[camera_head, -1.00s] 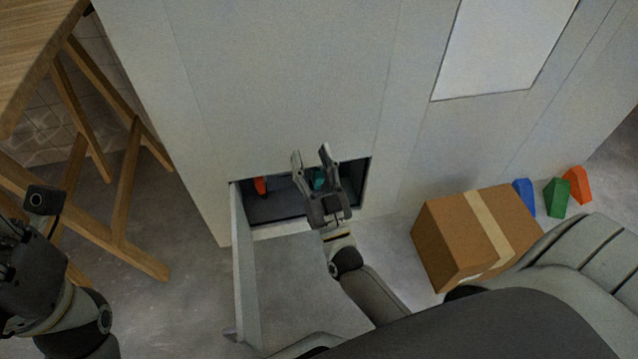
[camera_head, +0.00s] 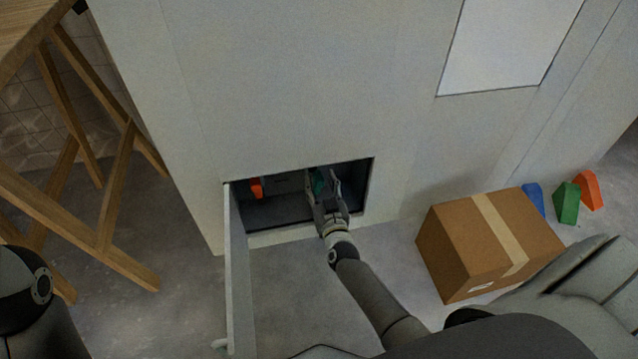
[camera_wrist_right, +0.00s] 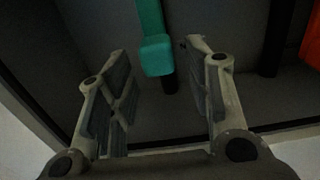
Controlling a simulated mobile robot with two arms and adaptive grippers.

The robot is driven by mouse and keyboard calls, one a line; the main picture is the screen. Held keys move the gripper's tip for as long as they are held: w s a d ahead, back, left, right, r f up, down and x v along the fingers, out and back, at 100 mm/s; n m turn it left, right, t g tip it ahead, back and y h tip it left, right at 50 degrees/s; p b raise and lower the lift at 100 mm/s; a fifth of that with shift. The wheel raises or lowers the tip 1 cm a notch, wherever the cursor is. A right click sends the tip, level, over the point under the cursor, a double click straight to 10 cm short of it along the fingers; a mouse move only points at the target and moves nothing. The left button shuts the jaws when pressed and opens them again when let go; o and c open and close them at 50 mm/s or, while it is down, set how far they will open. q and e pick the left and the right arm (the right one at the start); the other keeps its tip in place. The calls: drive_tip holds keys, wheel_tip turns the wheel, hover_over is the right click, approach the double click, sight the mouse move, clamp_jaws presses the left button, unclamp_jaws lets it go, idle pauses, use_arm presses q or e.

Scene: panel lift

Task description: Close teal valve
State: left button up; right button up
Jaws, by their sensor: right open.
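The teal valve (camera_head: 319,182) is inside a low opening in the grey wall, partly hidden behind my right gripper (camera_head: 322,180). In the right wrist view the teal valve handle (camera_wrist_right: 153,38) hangs down, its lower end just past and between the fingertips of my right gripper (camera_wrist_right: 160,52). The gripper is open, with a finger on each side of the handle, and I see no contact. Of my left arm only a rounded link shows at the lower left of the head view; its gripper is out of view.
An orange-red handle (camera_head: 256,188) is in the same opening, left of the teal one; it also shows in the wrist view (camera_wrist_right: 312,40). An open door panel (camera_head: 238,275) stands at the opening's left. A cardboard box (camera_head: 465,250) and coloured blocks (camera_head: 567,203) lie right. A wooden trestle (camera_head: 115,200) stands left.

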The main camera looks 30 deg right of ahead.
drive_tip(key=shift+x, duration=1.1)
clamp_jaws()
